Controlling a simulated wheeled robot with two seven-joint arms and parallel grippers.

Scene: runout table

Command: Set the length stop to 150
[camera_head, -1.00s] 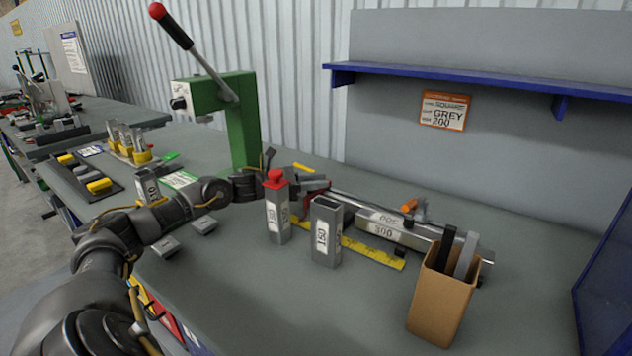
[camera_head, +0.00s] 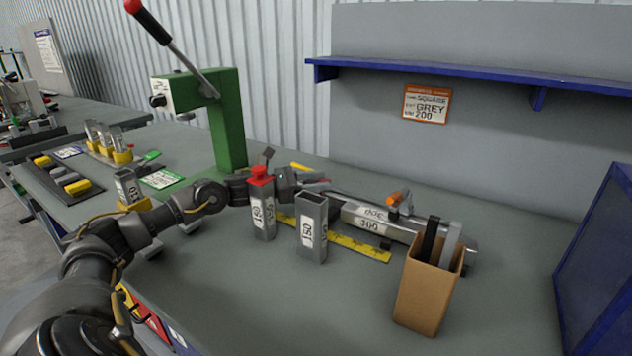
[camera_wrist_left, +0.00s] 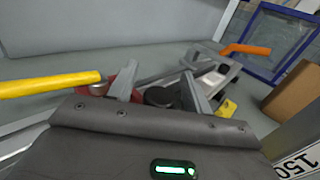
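The length stop with its orange handle (camera_head: 397,198) sits on the grey rail (camera_head: 365,219), toward its right half; the orange handle also shows at upper right in the left wrist view (camera_wrist_left: 245,49). A yellow scale (camera_head: 352,246) lies along the rail's near side. My left gripper (camera_head: 290,181) is at the rail's left end, behind the red-capped tube, partly hidden. In the wrist view its two fingers (camera_wrist_left: 160,88) stand apart, with a dark round part showing beyond the gap. I see nothing held. My right gripper is not in view.
A red-capped tube marked 150 (camera_head: 262,207) and an open tube marked 150 (camera_head: 312,230) stand before the rail. A cardboard box (camera_head: 420,300) with strips stands at right. A green lever press (camera_head: 225,125) stands behind my arm. A wall card (camera_head: 426,104) reads square, grey, 200.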

